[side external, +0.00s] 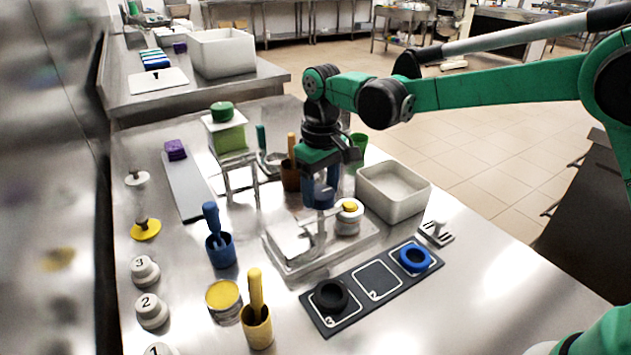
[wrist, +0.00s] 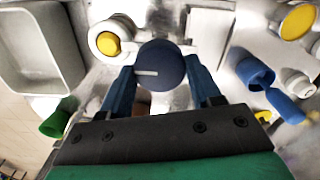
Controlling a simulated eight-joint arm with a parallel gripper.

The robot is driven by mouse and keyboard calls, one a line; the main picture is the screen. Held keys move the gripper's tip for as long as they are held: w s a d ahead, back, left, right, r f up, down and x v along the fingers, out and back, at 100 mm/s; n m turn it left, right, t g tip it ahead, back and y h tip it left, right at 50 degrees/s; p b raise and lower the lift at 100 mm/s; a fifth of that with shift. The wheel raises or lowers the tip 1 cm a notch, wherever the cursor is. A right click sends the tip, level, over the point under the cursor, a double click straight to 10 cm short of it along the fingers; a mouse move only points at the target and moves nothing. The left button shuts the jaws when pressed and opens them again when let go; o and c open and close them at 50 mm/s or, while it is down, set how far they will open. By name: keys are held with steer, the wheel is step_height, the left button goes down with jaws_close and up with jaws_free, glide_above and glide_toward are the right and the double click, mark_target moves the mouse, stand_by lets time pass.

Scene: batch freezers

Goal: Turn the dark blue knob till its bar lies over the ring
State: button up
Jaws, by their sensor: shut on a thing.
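The dark blue knob (wrist: 163,62) is round, with a pale bar on its face pointing left in the wrist view. My gripper (wrist: 160,72) is shut on it, with one blue finger on each side. In the side view my gripper (side external: 320,192) points down at the metal stand, and the fingers hide the knob. I cannot make out a ring mark beside the knob.
A white pot with a yellow top (side external: 348,218) stands close right of my fingers. A white bin (side external: 393,192) is behind it.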

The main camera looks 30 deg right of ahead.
steer(key=shift+n, duration=0.3)
steer(key=o, duration=1.3)
steer(key=shift+r, duration=2.85)
